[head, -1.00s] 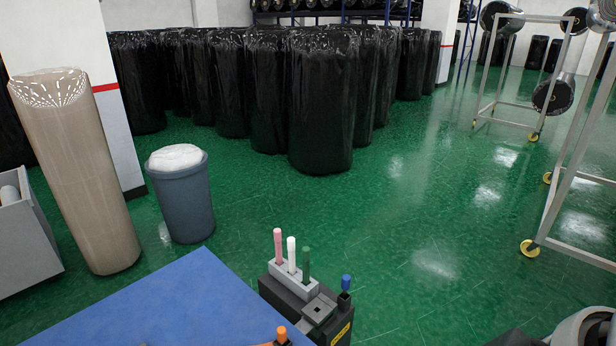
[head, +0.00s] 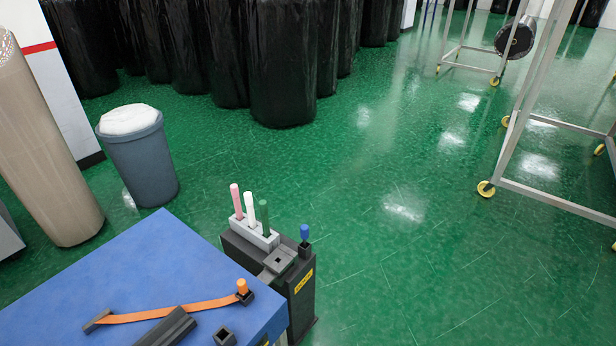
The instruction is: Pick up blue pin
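The blue pin (head: 304,233) stands upright in a small black holder (head: 304,250) at the right side of a dark stand. Only its blue upper part shows. To its left, a pink pin (head: 235,200), a white pin (head: 250,208) and a green pin (head: 264,216) stand in a grey block (head: 254,234) on the same stand. Neither of my grippers shows in the head view.
A blue-topped table (head: 170,262) fills the lower left. On it lie an orange strap (head: 170,315), an orange pin (head: 242,286) in a black holder and dark blocks. A grey bin (head: 142,165) stands behind. Green floor (head: 420,270) is clear to the right.

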